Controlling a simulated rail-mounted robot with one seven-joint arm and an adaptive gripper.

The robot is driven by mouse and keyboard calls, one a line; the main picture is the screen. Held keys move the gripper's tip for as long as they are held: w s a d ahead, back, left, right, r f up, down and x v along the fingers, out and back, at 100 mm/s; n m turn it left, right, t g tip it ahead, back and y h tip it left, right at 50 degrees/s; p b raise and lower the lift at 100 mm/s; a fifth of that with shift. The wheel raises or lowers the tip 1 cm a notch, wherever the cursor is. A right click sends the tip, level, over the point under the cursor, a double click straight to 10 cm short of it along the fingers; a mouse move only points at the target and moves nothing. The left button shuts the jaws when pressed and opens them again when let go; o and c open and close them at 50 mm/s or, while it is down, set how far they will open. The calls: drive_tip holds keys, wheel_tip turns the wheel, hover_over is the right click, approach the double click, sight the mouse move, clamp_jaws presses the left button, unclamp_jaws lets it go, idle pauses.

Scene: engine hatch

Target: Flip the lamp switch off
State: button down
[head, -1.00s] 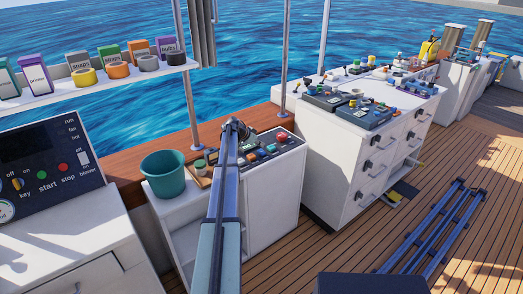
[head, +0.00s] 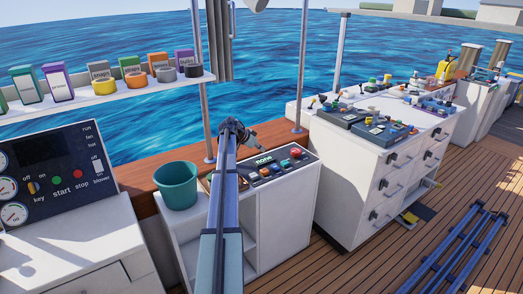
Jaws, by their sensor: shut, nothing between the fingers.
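I cannot make out which control is the lamp switch. A small dark control panel (head: 268,168) with several coloured buttons and a red knob (head: 296,152) lies on the white cabinet (head: 287,205) in the middle of the head view. My gripper (head: 257,145) is at the end of my blue arm, just above the back left part of this panel. It is small in the picture and looks shut and empty. I cannot tell whether it touches anything.
A teal bucket (head: 177,187) stands left of my arm. An engine panel (head: 58,172) with gauges, start, stop and a blower switch is at the left. A shelf (head: 130,92) holds boxes and tape rolls.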

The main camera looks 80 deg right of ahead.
drive_tip(key=shift+f, duration=0.1)
drive_tip(key=s+a+m+t+h+b, duration=0.1)
drive_tip(key=a+b, duration=0.1)
drive_tip(key=b, duration=1.1)
drive_tip(key=shift+s+t, duration=0.3)
drive_tip(key=shift+s, duration=0.1)
drive_tip(key=shift+d, duration=0.1)
hover_over(274, 168)
wheel_tip(274, 168, down, 7)
drive_tip(key=shift+w+f, duration=0.25)
drive_tip(key=shift+f, duration=0.95)
drive_tip(key=shift+w+d+f, duration=0.1)
drive_tip(key=shift+f, duration=0.55)
